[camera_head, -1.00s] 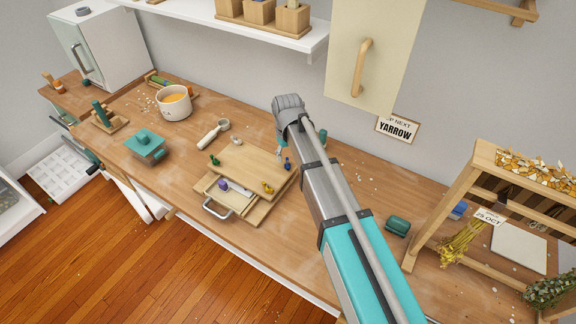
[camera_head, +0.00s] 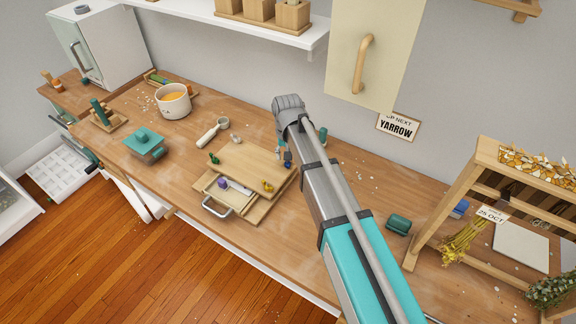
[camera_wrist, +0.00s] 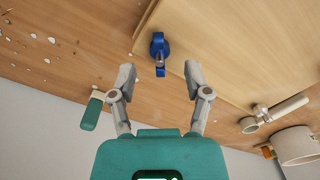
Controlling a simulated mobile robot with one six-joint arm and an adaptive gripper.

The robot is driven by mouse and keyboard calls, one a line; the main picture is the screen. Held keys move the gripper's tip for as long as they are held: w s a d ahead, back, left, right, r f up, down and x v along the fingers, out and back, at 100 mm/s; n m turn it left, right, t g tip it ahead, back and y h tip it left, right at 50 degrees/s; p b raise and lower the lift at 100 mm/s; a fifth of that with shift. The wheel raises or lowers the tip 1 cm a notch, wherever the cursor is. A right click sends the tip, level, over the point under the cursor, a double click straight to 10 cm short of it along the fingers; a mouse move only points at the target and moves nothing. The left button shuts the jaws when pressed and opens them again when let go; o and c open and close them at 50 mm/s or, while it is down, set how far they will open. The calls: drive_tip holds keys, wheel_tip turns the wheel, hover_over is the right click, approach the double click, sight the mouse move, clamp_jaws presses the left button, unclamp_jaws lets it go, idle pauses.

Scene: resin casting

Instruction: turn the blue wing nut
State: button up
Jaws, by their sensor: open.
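The blue wing nut (camera_wrist: 159,48) stands on a post near a corner of a pale wooden board (camera_wrist: 225,45) in the wrist view. My gripper (camera_wrist: 160,78) is open, its two fingers apart on either side of the nut's line, with nothing between the tips. The nut lies just beyond the fingertips, roughly centred; I see no contact. In the head view the blue wing nut (camera_head: 288,164) shows small and dark at the board's right corner, beside my arm. My arm hides most of the gripper there.
Green (camera_head: 214,159) and yellow (camera_head: 267,186) wing nuts stand at other board corners. A white-handled scoop (camera_head: 208,136) and a white pot (camera_head: 173,107) lie beyond. A teal-handled tool (camera_wrist: 92,112) is near my left finger in the wrist view. A wooden rack (camera_head: 440,205) stands right.

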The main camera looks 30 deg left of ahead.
drive_tip(key=shift+f+b, duration=1.05)
drive_tip(key=shift+f, duration=0.2)
clamp_jaws()
